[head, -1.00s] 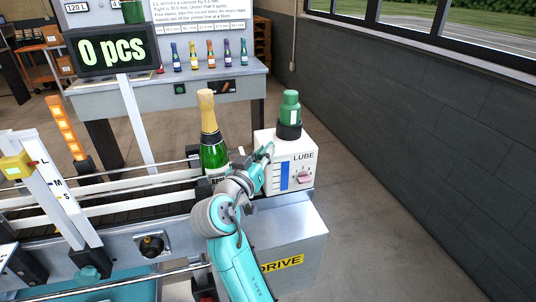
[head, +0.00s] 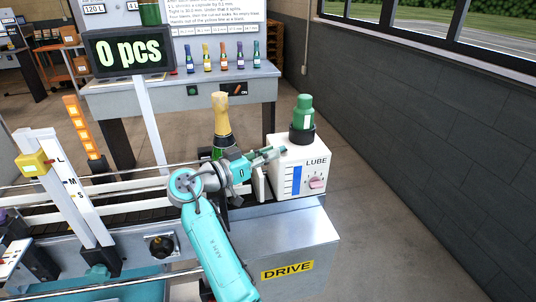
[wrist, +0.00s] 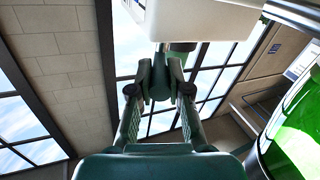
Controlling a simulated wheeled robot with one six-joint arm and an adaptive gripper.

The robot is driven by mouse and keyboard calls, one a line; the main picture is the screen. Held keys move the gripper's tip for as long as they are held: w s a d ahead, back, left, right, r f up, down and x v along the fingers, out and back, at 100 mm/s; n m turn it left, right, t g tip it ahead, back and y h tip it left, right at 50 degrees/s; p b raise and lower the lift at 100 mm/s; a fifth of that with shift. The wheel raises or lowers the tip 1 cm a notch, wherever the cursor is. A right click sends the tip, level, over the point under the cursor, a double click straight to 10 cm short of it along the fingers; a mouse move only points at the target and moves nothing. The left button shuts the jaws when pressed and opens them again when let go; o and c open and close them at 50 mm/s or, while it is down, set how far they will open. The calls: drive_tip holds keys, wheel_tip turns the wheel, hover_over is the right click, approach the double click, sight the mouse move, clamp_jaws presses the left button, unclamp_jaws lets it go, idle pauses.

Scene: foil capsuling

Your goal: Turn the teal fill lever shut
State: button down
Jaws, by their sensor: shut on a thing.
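My gripper (head: 279,151) is at the upper left edge of the white LUBE box (head: 313,160), its fingers pointing right. In the wrist view the fingers (wrist: 160,62) are closed together just below the white box (wrist: 205,18). A small teal-green part (wrist: 183,46) shows right beyond the fingertips; it looks like the fill lever, mostly hidden by the fingers. The lever's exact angle cannot be told. A green bottle (head: 302,112) stands upside down in a dark collar on top of the box.
A gold-topped green bottle (head: 221,118) stands on the conveyor just behind my wrist; its glass fills the right edge of the wrist view (wrist: 300,125). The DRIVE cabinet (head: 315,240) is below the box. The floor to the right is clear.

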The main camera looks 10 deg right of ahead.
drive_tip(key=c, duration=1.1)
unclamp_jaws()
drive_tip(key=shift+f, duration=0.1)
drive_tip(key=v, duration=1.2)
drive_tip(key=shift+w, duration=0.1)
